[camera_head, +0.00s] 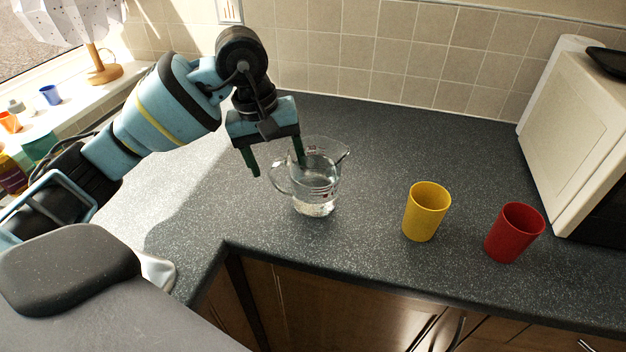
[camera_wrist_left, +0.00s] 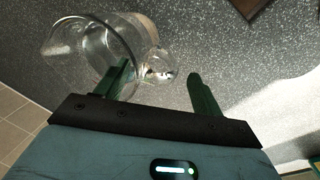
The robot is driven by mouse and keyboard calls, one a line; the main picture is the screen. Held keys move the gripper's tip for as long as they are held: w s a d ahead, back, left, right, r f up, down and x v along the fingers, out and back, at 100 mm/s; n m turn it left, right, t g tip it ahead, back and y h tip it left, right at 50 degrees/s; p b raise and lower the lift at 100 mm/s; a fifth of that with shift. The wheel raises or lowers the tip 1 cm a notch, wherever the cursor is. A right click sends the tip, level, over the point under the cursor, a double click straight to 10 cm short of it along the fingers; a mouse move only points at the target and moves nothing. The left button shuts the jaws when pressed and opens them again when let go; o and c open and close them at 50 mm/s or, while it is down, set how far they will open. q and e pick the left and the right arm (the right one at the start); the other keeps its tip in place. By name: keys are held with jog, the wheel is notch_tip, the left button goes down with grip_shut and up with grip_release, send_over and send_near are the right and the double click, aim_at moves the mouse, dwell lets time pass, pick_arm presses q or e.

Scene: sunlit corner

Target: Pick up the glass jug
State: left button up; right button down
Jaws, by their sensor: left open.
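The clear glass jug (camera_head: 318,188) stands upright on the dark speckled worktop, its handle toward the left. My left gripper (camera_head: 277,168) is open above the jug's handle side. One finger is at the jug's rim and seems to reach inside its mouth; the other is outside, left of the handle. In the left wrist view the jug (camera_wrist_left: 92,45) is at the upper left, and its handle lies between the two open fingers of my left gripper (camera_wrist_left: 160,72). I cannot tell whether a finger touches the glass. My right gripper is not in view.
A yellow cup (camera_head: 427,212) and a red cup (camera_head: 514,233) stand right of the jug. A cream microwave (camera_head: 575,135) is at the far right. The tiled wall (camera_head: 400,55) is behind. The worktop's front edge is close below the jug.

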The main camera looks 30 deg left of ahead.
pick_arm(q)
jog(key=shift+w+d+f, duration=0.1)
jog(key=shift+d+f, duration=0.05)
jog(key=shift+f, duration=0.95)
jog(key=shift+w+d+f, duration=0.1)
jog(key=shift+d+f, duration=0.05)
jog(key=shift+f, duration=0.95)
grip_shut()
jog(key=shift+r, duration=0.15)
